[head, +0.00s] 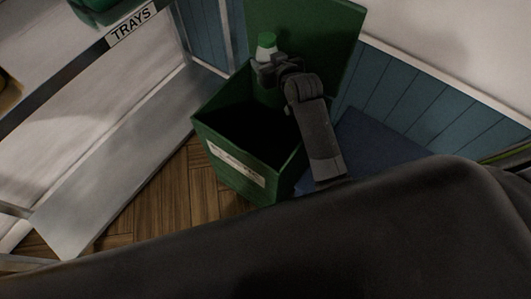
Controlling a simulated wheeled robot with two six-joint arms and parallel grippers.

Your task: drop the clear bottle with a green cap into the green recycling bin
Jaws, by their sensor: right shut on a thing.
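The green recycling bin (210,156) stands on the wooden floor with its lid (318,30) raised at the back. Its inside is dark and I cannot see what lies in it. The clear bottle with a green cap (266,47) is upright at the far side of the bin's opening, in front of the lid. My right gripper (264,65) is shut on the bottle. My right arm reaches over the right side of the bin. My left gripper is not in view.
A grey metal shelf (120,165) stands left of the bin, with a "TRAYS" label (131,25) on its upper edge. Blue wall panelling (420,100) runs behind and to the right. A dark blue surface (375,145) lies right of the bin. Some wooden floor (165,195) is clear.

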